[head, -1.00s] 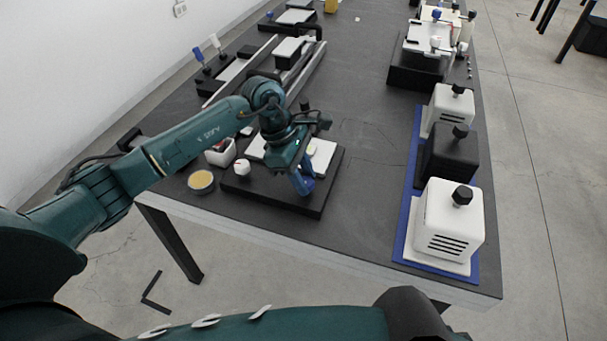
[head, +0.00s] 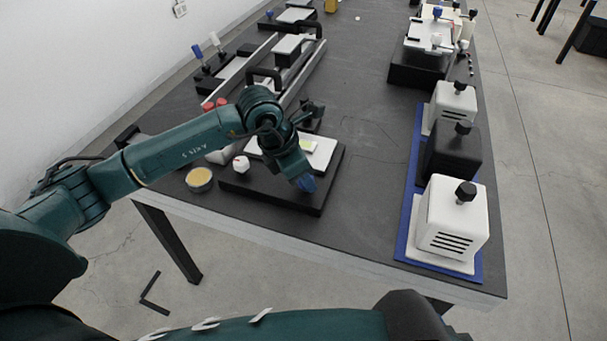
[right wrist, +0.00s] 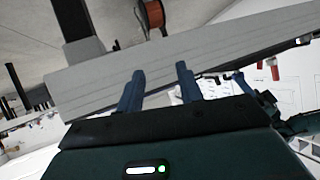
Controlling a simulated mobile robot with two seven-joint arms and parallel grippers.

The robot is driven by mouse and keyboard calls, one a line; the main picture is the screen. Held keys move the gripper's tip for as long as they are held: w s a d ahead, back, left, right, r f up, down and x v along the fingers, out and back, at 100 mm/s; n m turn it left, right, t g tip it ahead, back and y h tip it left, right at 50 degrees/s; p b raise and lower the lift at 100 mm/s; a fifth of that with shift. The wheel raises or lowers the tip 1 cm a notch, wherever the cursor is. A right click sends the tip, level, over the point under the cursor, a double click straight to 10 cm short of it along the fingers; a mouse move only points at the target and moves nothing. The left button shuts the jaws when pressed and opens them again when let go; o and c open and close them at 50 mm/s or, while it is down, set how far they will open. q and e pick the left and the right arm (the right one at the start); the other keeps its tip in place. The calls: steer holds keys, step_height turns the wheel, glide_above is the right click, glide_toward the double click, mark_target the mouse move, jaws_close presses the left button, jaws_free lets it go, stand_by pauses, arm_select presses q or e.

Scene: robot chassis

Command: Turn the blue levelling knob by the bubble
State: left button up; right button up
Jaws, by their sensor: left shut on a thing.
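The levelling plate (head: 322,159) is a white plate on a black base (head: 270,194) at the near left of the table. A yellow-green bubble vial (head: 309,147) lies on it, just beyond my left gripper. A white knob (head: 241,163) stands at the plate's left corner. My left gripper (head: 304,184) points down at the plate's near right corner, its blue fingers shut on the blue levelling knob, which they and the hand hide. My right gripper (right wrist: 160,72) is open and empty in the right wrist view, away from the plate, with the table edge beyond its fingers.
A yellow-filled dish (head: 200,179) stands left of the base. White and black boxes with black knobs (head: 452,220) stand on a blue mat (head: 404,243) at the right. Rails and more instruments stand farther back. The table between the base and the mat is clear.

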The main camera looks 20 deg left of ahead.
arm_select(q)
steer(key=n+t+y+b, duration=0.1)
steer(key=n, duration=0.3)
steer(key=shift+d, duration=0.1)
steer(key=n+y+b, duration=0.1)
steer(key=n, duration=0.1)
steer(key=shift+s+n, duration=0.1)
steer(key=shift+n, duration=0.3)
steer(key=shift+n+y, duration=0.3)
arm_select(e)
steer(key=shift+a+f+m, duration=0.1)
steer(key=shift+f+m, duration=0.2)
steer(key=shift+f, duration=0.45)
arm_select(q)
steer(key=shift+b, duration=0.3)
arm_select(e)
steer(key=shift+f, duration=0.1)
arm_select(q)
steer(key=o, duration=1)
steer(key=shift+r, duration=0.1)
